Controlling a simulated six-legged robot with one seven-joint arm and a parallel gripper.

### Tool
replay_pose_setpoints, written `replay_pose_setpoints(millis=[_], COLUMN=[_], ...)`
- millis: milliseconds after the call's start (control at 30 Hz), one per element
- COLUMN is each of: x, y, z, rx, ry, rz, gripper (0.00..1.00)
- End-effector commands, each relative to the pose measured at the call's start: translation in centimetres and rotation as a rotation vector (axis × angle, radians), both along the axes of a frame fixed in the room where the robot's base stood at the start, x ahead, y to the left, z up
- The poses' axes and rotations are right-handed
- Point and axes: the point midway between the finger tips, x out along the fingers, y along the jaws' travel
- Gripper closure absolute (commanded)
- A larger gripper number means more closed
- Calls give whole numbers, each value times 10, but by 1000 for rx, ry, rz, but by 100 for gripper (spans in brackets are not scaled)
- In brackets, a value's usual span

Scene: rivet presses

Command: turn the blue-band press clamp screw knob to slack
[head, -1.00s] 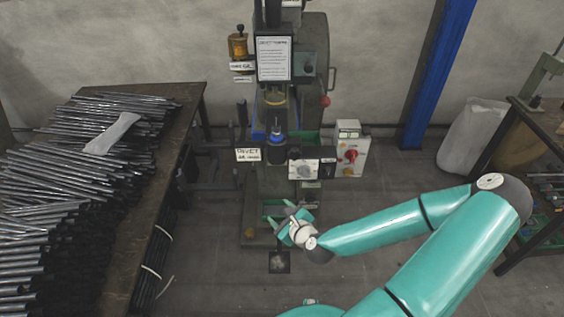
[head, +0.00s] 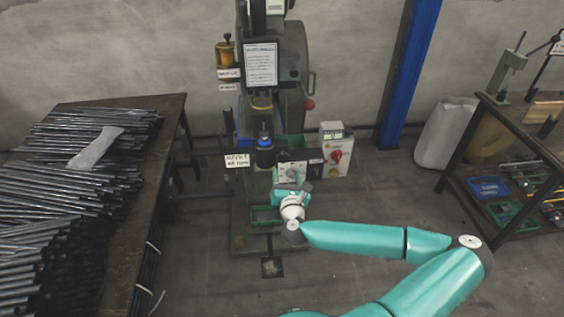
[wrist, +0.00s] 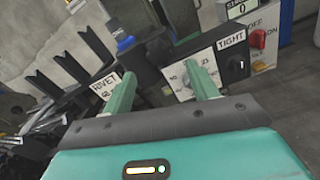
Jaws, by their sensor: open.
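The press (head: 266,90) stands in the middle of the head view, with blue on its lower part (head: 265,142). Its white dial panel (head: 290,170) is partly covered by my gripper there. In the wrist view, the panel (wrist: 177,76) shows a numbered scale and, beside it, a black plate (wrist: 233,58) reading TIGHT. A finger hides part of the dial, so I cannot make out the knob clearly. My gripper (wrist: 160,70) is open and empty, with its two green fingers pointing toward the panel. In the head view my gripper (head: 290,182) is in front of the panel; contact cannot be told.
A control box (head: 336,150) with a red switch stands right of the dial panel. A table (head: 125,235) piled with metal rods is at left. A workbench (head: 510,130) with bins is at right. A blue post (head: 412,75) stands behind; the floor between is clear.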

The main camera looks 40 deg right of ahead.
Motion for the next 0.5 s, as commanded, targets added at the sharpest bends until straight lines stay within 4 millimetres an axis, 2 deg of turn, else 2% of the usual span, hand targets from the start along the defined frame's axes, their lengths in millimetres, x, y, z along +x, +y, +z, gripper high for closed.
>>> replay_pose_setpoints(millis=[300, 500], x=[50, 65], y=[-29, -37], z=[0, 0], rx=[-2, 0], ry=[1, 1], rz=[4, 4], gripper=[41, 41])
